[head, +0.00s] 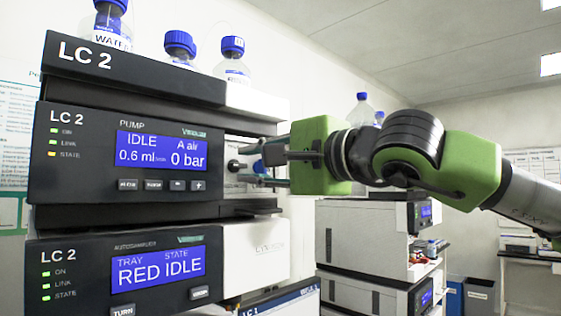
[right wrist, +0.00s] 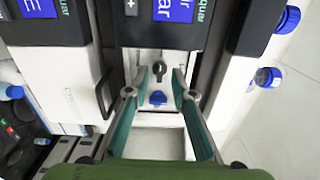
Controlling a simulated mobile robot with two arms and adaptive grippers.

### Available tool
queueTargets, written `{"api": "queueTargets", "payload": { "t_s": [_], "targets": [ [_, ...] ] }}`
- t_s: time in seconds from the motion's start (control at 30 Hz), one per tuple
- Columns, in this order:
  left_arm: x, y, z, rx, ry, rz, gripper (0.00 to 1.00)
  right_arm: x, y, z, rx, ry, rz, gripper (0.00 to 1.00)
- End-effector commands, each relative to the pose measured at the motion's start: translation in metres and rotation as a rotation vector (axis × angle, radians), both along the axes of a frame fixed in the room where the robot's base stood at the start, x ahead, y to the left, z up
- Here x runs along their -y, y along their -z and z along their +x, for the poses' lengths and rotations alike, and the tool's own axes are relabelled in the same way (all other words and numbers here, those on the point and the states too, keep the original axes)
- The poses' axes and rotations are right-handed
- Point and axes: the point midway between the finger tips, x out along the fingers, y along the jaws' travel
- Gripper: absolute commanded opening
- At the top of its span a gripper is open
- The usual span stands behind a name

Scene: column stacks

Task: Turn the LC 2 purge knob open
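The LC 2 pump module (head: 125,150) shows IDLE, A air, 0.6 ml/min and 0 bar in the head view. On the light panel at its right are a small black knob (head: 234,165) and a blue knob (head: 259,167), partly hidden by my right gripper (head: 246,172). In the right wrist view, the black knob (right wrist: 159,70) lies near the line between the fingertips of my right gripper (right wrist: 158,76), and the blue knob (right wrist: 157,98) is nearer the palm. The fingers are apart with nothing gripped; contact cannot be told. My left gripper is out of view.
The LC 2 autosampler (head: 125,275) sits just below the pump, showing RED IDLE. Blue-capped bottles (head: 180,47) stand on top of the stack. Another instrument stack (head: 365,235) stands behind, below my right arm. The floor (right wrist: 285,120) is clear in the wrist view.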

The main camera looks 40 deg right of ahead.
Motion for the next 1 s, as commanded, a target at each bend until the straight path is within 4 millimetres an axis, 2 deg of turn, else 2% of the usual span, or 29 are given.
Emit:
{"api": "queueTargets", "payload": {
  "t_s": [0.03,0.2,0.4,0.6,1.0],
  "targets": [
    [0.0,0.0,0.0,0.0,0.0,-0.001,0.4,0.001,-0.002,-0.012,0.007,-0.002,0.003,0.23],
    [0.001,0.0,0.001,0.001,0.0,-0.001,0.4,0.003,-0.002,-0.043,0.006,-0.002,0.001,0.23],
    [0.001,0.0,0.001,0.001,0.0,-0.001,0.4,0.006,-0.001,-0.069,0.004,0.0,0.0,0.23],
    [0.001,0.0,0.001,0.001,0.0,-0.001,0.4,0.006,0.0,-0.079,0.0,-0.001,0.0,0.23],
    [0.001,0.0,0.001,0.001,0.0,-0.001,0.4,0.006,0.0,-0.08,0.0,0.0,-0.001,0.23]
  ]
}}
